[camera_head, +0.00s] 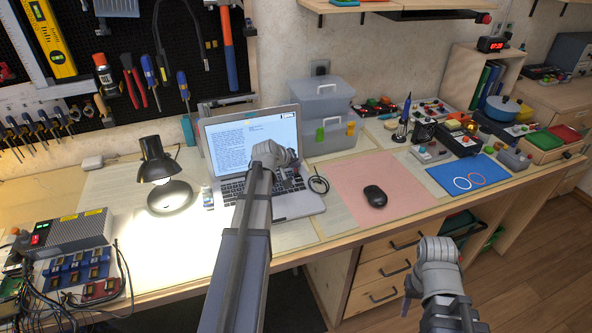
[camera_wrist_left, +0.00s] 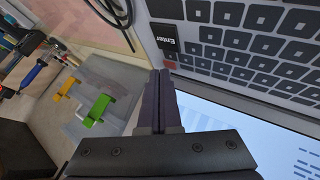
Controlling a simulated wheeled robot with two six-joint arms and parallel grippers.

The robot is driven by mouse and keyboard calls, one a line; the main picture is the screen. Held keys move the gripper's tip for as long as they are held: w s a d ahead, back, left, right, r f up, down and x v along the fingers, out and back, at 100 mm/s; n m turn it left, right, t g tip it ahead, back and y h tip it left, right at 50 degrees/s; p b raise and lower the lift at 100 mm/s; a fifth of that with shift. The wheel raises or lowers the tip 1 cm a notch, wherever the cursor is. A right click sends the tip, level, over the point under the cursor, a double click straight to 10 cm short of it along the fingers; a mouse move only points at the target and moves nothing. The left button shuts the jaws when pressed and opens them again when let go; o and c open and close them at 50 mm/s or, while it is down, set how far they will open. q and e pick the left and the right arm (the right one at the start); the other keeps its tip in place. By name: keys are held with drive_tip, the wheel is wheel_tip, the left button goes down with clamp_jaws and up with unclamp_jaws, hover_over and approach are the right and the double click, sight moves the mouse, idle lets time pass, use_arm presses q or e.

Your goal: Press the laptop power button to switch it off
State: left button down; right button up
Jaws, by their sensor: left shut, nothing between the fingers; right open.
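The laptop (camera_head: 250,130) stands open on the workbench, its screen lit and showing a page of text. My left gripper (camera_head: 296,180) is shut and empty over the right side of its keyboard. The lit laptop screen (camera_wrist_left: 235,125) lies partly behind the gripper. My right gripper (camera_head: 409,296) is open, away from the laptop, in front of the bench drawers.
A black desk lamp (camera_head: 158,160) stands left of the laptop. A coiled black cable (camera_head: 318,185) lies just right of it. Grey storage boxes (camera_head: 322,115) stand behind. A mouse (camera_head: 375,195) rests on a pink mat (camera_head: 350,180), which is otherwise clear.

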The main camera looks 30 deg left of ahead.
use_arm(q)
drive_tip(key=shift+f, duration=0.2)
drive_tip(key=shift+r, duration=0.1)
drive_tip(key=shift+r+p, duration=0.5)
drive_tip(key=shift+r, duration=0.1)
drive_tip(key=shift+r, duration=0.1)
wheel_tip(320, 180, up, 6)
drive_tip(key=p, duration=0.6)
idle(1.3)
